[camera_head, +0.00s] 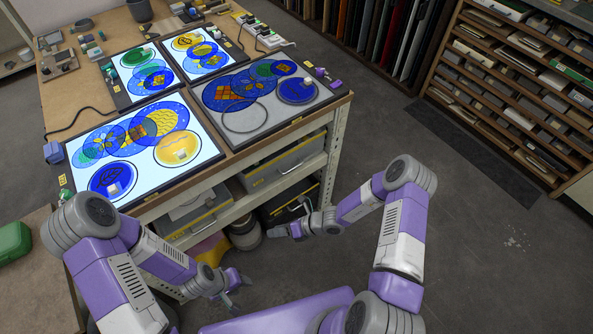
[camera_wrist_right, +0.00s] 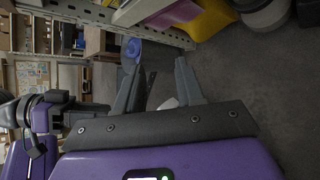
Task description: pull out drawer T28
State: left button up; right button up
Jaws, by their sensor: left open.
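No label reading T28 can be made out. Under the workbench (camera_head: 340,98) are a grey drawer-like box (camera_head: 288,162) with a yellow stripe and a lighter one (camera_head: 192,212) to its left. At the right stands a rack (camera_head: 455,55) of many narrow slots with grey fronts, too small to read. My right gripper (camera_head: 288,222) is beside the bench's lower shelf, apart from the rack. In the right wrist view its fingers (camera_wrist_right: 157,78) are spread, with nothing clearly held. My left gripper (camera_head: 236,284) is open and empty, low in front of the bench.
Lit panels (camera_head: 203,166) with coloured glass discs cover the bench top. A round grey container (camera_head: 245,235) and a yellow item (camera_head: 207,247) sit low under the bench. A dark mat (camera_head: 475,150) lies before the rack.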

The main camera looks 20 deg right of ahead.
jog(key=w+d+r+m+t+h, duration=0.1)
jog(key=w+d+m+t+h, duration=0.5)
jog(key=w+d+m+t, duration=0.75)
jog(key=w+f+m+g+b, duration=0.1)
jog(key=w+m+g+b, duration=0.1)
jog(key=w, duration=0.7)
jog(key=shift+a+f+m+g+b, duration=0.25)
jog(key=shift+a+m+g+b, duration=0.15)
jog(key=shift+m, duration=0.55)
jog(key=shift+d, duration=0.1)
jog(key=shift+c, duration=0.5)
grip_shut()
